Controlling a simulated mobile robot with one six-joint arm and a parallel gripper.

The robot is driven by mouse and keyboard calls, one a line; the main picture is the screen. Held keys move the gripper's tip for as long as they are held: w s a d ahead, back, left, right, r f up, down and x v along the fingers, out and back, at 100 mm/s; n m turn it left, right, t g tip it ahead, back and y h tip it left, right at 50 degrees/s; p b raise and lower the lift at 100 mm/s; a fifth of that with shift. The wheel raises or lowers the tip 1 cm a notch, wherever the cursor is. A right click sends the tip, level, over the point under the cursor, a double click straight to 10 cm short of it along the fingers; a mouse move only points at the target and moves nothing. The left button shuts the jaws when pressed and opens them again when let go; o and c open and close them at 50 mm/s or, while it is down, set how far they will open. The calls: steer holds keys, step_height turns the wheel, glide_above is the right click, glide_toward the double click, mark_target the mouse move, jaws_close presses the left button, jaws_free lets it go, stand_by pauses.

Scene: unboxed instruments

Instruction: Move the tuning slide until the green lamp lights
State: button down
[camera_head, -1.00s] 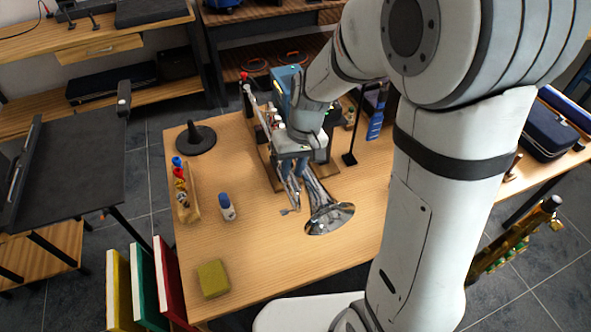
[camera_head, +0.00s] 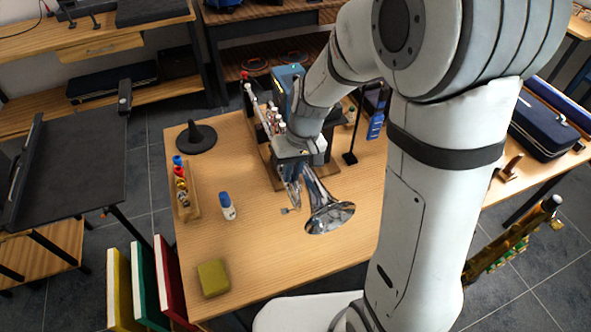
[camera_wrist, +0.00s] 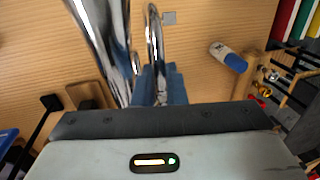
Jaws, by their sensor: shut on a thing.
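A silver brass instrument with a flared bell (camera_head: 330,216) stands on a wooden base on the table. My gripper (camera_wrist: 160,85) has blue fingertips shut on a bright curved silver tube, the tuning slide (camera_wrist: 154,35), beside the bell tube (camera_wrist: 106,40). In the head view my gripper (camera_head: 292,180) is at the instrument's front, left of the bell. A yellowish bar and green dot glow on my wrist housing.
A white bottle with a blue cap (camera_head: 227,206), a wooden rack of small bottles (camera_head: 194,205), a yellow sponge block (camera_head: 213,278) and a black cone stand (camera_head: 196,137) are on the left of the table (camera_head: 270,265). A black post (camera_head: 350,157) stands right of the instrument.

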steer(key=shift+s+d+f+b, duration=0.1)
steer(key=shift+s+b, duration=0.15)
steer(key=shift+b, duration=0.15)
steer(key=shift+s, duration=0.15)
steer(key=c, duration=1.7)
jaws_free()
steer(key=shift+c, duration=0.2)
step_height(320, 180, up, 8)
steer(key=d, duration=0.1)
steer(key=shift+w+d, duration=0.25)
